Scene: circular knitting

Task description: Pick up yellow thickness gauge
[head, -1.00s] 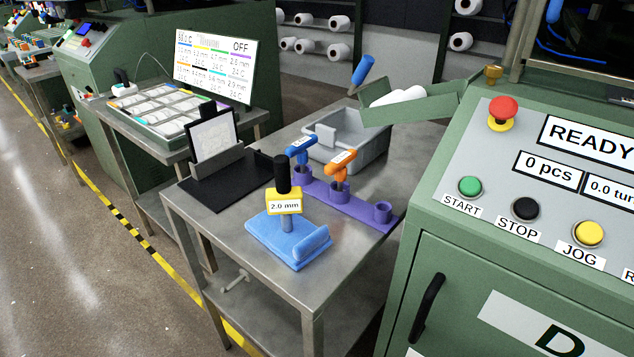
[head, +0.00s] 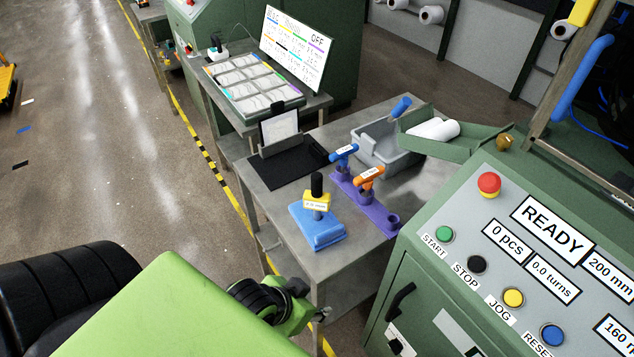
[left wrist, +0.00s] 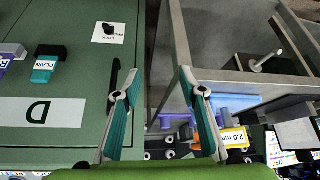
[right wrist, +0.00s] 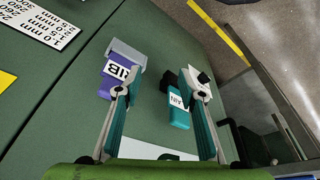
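The yellow thickness gauge (head: 317,200), with a black grip and a "2.0 mm" label, stands upright on a blue stand (head: 318,234) near the front of the metal table (head: 345,265). It also shows, partly hidden by a finger, in the left wrist view (left wrist: 233,137). My left gripper (head: 318,312) is low beside the table's front corner, apart from the gauge. In the left wrist view its fingers (left wrist: 157,75) are spread and empty. My right gripper (right wrist: 159,78) is open and empty in front of the green machine panel; it is not in the head view.
Blue (head: 344,152) and orange (head: 369,176) gauges stand in a purple rack (head: 380,218) behind. A black mat (head: 285,171), a grey bin (head: 372,146) and a green tray (head: 470,148) are near. The green machine (head: 440,290) bounds the table's right side.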

